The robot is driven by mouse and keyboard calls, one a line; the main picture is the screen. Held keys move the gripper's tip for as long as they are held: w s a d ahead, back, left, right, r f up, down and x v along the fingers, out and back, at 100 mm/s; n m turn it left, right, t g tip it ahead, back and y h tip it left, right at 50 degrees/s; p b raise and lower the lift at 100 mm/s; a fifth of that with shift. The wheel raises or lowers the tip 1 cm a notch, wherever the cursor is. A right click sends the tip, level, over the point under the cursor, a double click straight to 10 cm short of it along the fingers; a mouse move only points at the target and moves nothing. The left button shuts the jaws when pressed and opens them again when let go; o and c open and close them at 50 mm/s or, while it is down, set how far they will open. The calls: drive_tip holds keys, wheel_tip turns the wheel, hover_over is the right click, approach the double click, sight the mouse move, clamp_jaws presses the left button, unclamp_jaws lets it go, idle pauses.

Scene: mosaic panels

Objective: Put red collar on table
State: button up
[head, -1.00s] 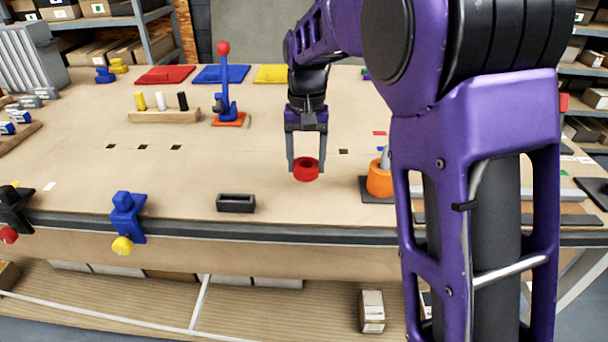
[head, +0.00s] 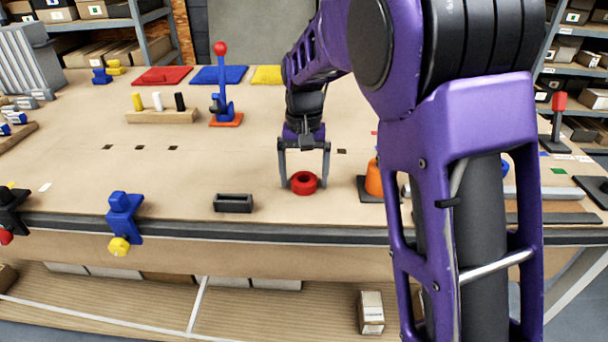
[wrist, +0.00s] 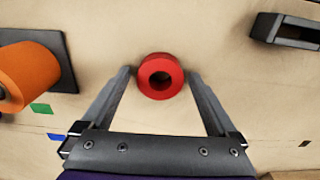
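The red collar (head: 303,183) is a short ring with a hole in its middle. It lies flat on the brown table (head: 270,135), near the front edge. It also shows in the wrist view (wrist: 160,76), at the top middle. My gripper (head: 304,184) is open around the collar, one finger on each side. In the wrist view the fingers (wrist: 158,80) are spread, with a gap between each finger and the collar. Nothing is held.
An orange cylinder on a dark base (head: 374,180) stands just right of the collar, partly behind my arm. A black open box (head: 233,203) lies to the left. A blue lever with a red ball (head: 221,85) and a wooden peg block (head: 162,115) stand behind. The table between is clear.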

wheel_tip(320, 180, up, 12)
drive_tip(key=p, duration=0.2)
drive_tip(key=shift+r, duration=0.2)
idle(0.3)
